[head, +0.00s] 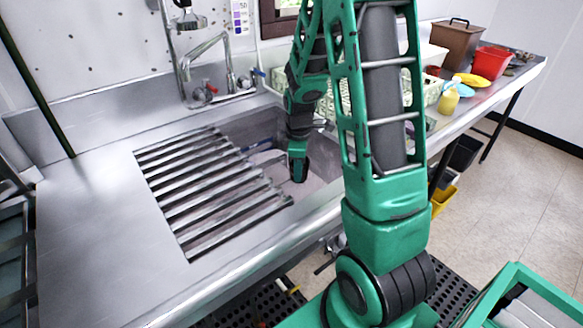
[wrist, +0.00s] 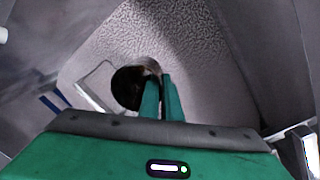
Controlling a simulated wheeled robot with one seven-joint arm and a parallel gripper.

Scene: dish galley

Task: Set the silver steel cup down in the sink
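In the wrist view the silver steel cup (wrist: 128,88) shows its dark round opening and a lighter rim, at the tips of my gripper's green fingers. My gripper (wrist: 160,82) has its two fingers close together at the cup's right side, with the cup's wall between them. In the head view my gripper (head: 298,172) points down inside the sink (head: 318,187), right of the slatted rack. The cup cannot be made out there. I cannot tell whether its base touches the sink floor.
A slatted metal rack (head: 205,190) covers the sink's left part. The tap (head: 205,62) stands at the back. Pale green crates (head: 432,90), a yellow bottle (head: 448,101) and a red tub (head: 490,63) are on the right counter. The left counter (head: 90,215) is bare.

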